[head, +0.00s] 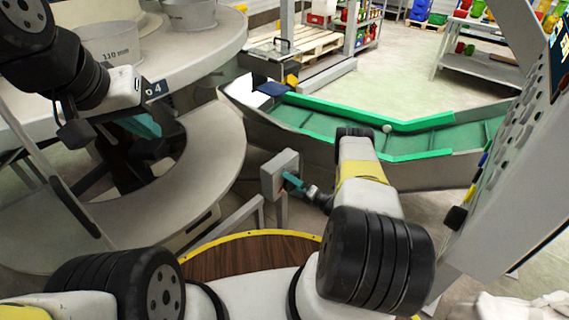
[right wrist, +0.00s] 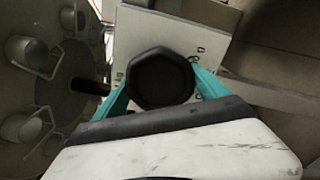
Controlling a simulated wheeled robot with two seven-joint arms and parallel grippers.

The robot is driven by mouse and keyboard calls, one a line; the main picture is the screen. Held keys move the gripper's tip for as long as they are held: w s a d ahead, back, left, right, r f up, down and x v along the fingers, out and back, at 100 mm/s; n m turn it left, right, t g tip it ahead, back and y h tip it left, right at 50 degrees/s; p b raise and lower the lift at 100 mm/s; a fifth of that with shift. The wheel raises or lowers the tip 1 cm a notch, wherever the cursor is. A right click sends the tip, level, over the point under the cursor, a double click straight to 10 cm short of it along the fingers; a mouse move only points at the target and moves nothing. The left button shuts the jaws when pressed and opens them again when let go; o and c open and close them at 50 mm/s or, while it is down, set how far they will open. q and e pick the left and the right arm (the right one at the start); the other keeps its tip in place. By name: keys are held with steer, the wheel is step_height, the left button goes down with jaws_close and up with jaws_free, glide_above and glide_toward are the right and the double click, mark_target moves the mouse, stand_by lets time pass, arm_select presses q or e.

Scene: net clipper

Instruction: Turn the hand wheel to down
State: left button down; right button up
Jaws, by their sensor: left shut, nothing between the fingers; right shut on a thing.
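The hand wheel (right wrist: 160,78) is a black, many-sided knob on the front of a pale box (head: 280,173), which also shows in the right wrist view (right wrist: 205,35). My right gripper (head: 292,181) is at the box, its teal fingers on either side of the knob, shut on it; it also shows in the right wrist view (right wrist: 160,92). In the head view the knob is hidden by the gripper. Dark lettering on the box face is partly covered, and I cannot read the wheel's setting. My left gripper (head: 143,126) is shut and empty by the round grey machine at the left.
The round grey machine (head: 205,150) with metal pots (head: 105,50) fills the left. A green-lined trough (head: 310,120) runs behind the box. A grey control panel (head: 500,175) stands at the right. Shelves and pallets are farther back, with open floor before them.

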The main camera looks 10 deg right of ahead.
steer(key=shift+s+d+f, duration=0.1)
steer(key=shift+f, duration=0.05)
steer(key=o, duration=1.3)
steer(key=shift+c, duration=0.2)
steer(key=v, duration=0.7)
steer(key=shift+s+d, duration=0.25)
steer(key=shift+s, duration=0.05)
